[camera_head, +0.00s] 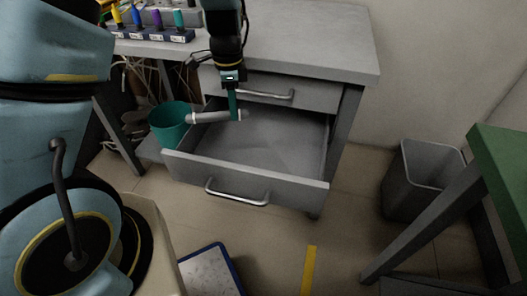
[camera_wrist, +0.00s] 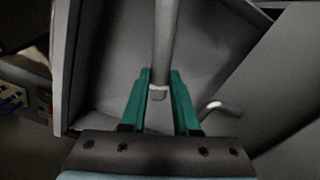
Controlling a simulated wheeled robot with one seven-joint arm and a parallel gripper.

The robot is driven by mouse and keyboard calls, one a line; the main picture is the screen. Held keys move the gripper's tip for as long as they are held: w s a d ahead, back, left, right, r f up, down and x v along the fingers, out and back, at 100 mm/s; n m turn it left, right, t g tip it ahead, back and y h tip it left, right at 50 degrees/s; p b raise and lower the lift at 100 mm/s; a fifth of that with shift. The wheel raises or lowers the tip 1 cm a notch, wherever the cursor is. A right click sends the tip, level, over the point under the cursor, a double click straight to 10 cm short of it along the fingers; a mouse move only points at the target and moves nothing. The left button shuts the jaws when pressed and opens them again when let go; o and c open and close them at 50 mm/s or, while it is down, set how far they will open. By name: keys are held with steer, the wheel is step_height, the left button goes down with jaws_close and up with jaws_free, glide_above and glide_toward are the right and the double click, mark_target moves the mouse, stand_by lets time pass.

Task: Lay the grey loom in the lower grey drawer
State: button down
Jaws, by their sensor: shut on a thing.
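The grey loom (camera_head: 208,117) is a light grey, rod-like piece. My gripper (camera_head: 235,110) is shut on it near its right end, and the loom sticks out to the left, over the left side of the drawer. In the wrist view the loom (camera_wrist: 166,45) runs up from between the teal fingers of my gripper (camera_wrist: 160,92). The lower grey drawer (camera_head: 250,184) is pulled open and its visible floor looks empty. My gripper is over its back left part. The drawer's inside also shows in the wrist view (camera_wrist: 215,65). I cannot tell how high the loom is above the drawer.
The upper drawer (camera_head: 325,93) is shut above the open one, under the grey worktop (camera_head: 310,40). A teal bin (camera_head: 168,127) stands left of the open drawer. A rack (camera_head: 150,34) with coloured pieces is on the worktop. A grey bin (camera_head: 420,180) stands at right.

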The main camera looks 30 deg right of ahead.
steer(key=s+d+f+m+b, duration=0.2)
steer(key=s+d+m, duration=0.2)
glide_above(256, 154)
step_height(256, 154, down, 6)
steer(key=shift+s+r+b, duration=0.1)
steer(key=shift+r+b, duration=0.15)
steer(key=shift+b, duration=0.1)
steer(key=shift+f+b, duration=0.35)
steer(key=shift+f, duration=1.85)
steer(key=shift+f, duration=0.1)
steer(key=c, duration=0.7)
jaws_free()
steer(key=shift+o, duration=0.2)
